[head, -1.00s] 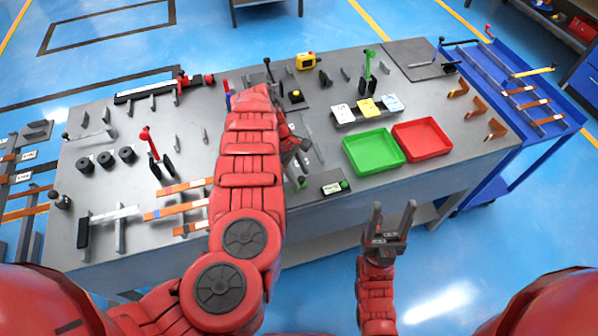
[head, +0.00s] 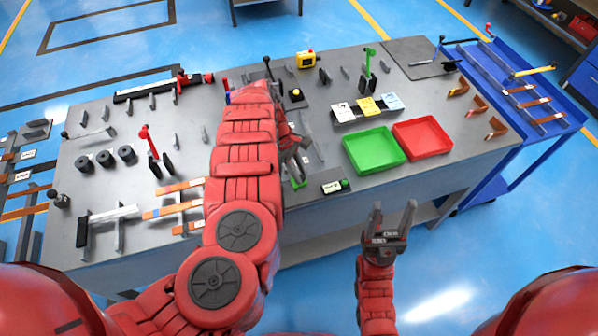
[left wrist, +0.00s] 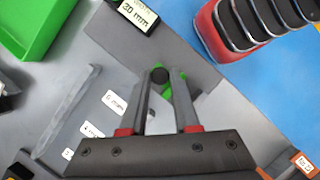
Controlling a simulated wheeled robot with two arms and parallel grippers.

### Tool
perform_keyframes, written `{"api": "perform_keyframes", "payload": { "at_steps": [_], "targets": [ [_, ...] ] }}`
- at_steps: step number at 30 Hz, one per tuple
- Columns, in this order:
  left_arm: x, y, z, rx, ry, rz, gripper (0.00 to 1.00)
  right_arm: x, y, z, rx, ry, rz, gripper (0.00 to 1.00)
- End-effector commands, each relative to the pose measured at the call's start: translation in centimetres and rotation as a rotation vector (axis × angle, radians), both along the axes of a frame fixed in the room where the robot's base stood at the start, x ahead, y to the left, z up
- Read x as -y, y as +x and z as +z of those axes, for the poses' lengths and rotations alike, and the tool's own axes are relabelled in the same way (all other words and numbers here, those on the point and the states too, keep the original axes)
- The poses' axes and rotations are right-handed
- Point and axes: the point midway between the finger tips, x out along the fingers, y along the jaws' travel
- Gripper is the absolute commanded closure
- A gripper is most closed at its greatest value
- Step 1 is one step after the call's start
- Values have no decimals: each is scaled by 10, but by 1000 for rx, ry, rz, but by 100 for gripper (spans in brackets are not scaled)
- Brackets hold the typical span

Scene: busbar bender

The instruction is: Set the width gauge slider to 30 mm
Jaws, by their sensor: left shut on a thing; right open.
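Green parts of the slider (left wrist: 168,93) show between and beside the fingers. In the head view my left gripper (head: 301,162) is at the front edge of the bench, partly behind my arm, with a bit of green below it. A black box with a label reading 30 mm (left wrist: 138,12) is nearby; it also shows in the head view (head: 333,188). The slider's exact position on its scale cannot be read. My right gripper (head: 393,219) is open and empty in front of the bench.
Small labels, one reading 6 mm (left wrist: 114,102), lie left of the fingers in the wrist view. A green tray (head: 374,151) and a red tray (head: 422,138) are to the right. Copper bars (head: 174,208) rest on supports to the left. A blue cart (head: 520,90) stands at far right.

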Motion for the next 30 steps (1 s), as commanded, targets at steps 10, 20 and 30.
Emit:
{"api": "perform_keyframes", "payload": {
  "at_steps": [10,20,30],
  "targets": [
    [0,0,0,0,0,0,42,0,0,0,0,0,0,41],
    [-1,2,5,2,-1,1,42,0,0,-2,0,0,0,41],
    [-24,16,67,8,-4,1,42,0,0,-24,0,0,0,41]
  ]
}}
